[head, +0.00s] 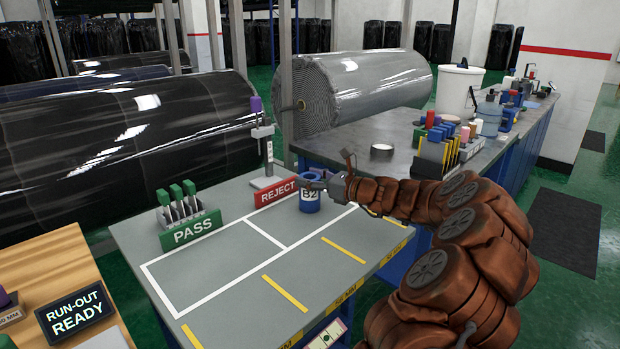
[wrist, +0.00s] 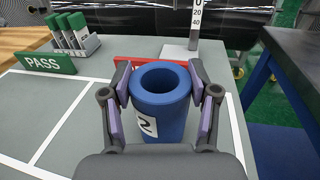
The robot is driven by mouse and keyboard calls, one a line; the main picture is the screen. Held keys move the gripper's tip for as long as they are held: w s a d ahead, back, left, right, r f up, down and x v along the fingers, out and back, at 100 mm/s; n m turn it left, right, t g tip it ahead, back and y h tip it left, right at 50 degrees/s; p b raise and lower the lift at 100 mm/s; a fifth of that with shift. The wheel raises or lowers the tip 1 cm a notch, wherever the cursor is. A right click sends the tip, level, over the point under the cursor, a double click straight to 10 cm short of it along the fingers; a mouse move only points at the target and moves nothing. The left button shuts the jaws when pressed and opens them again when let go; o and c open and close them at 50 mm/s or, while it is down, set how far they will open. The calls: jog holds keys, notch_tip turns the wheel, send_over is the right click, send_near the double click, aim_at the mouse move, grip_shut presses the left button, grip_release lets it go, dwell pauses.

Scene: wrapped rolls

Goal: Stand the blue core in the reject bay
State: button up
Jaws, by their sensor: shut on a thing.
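The blue core (head: 310,204) is a short hollow blue cylinder with a white label reading "B2". It is upright at the far right of the grey table, in front of the red REJECT sign (head: 276,191). My gripper (head: 318,184) is shut on its upper part. In the wrist view the fingers (wrist: 160,86) press on both sides of the core (wrist: 172,122), with its open top facing up. The core is between the white divider line and the right outline of the reject bay (head: 284,220). Its base looks at table level; contact is partly hidden.
A green PASS holder (head: 190,232) with green-topped pieces stands at the table's back left. An upright gauge (head: 265,155) stands behind the REJECT sign. A cluttered workbench (head: 345,147) is beyond to the right. The front of the grey table is clear.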

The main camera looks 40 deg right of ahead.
jog(key=o, duration=1.3)
jog(key=shift+s+r, duration=0.1)
jog(key=v, duration=1.2)
